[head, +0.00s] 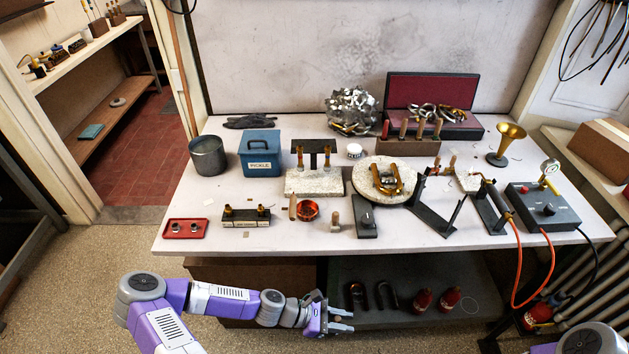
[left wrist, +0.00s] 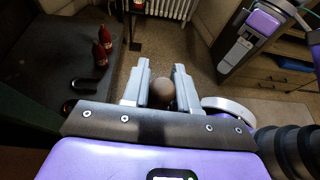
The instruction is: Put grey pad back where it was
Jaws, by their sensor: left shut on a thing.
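My left gripper (head: 343,320) is in front of the bench, below its front edge in the head view. In the left wrist view the left gripper (left wrist: 160,85) is shut on a brown, rounded thing (left wrist: 162,93) between its grey fingers. Its far end is hidden, and I cannot tell what it is. I cannot pick out the grey pad with certainty. A small pale flat square (head: 209,202) and a small tan-grey square (head: 247,234) lie on the left part of the bench. My right gripper is out of view; only part of the right arm shows.
The bench (head: 330,248) carries a red tray (head: 186,229), a blue pickle box (head: 260,154), a granite block (head: 314,183), a round stone plate (head: 368,168) and a grey gauge box (head: 543,206). A lower shelf (head: 400,275) holds red bottles (head: 422,299) and dark horseshoe shapes.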

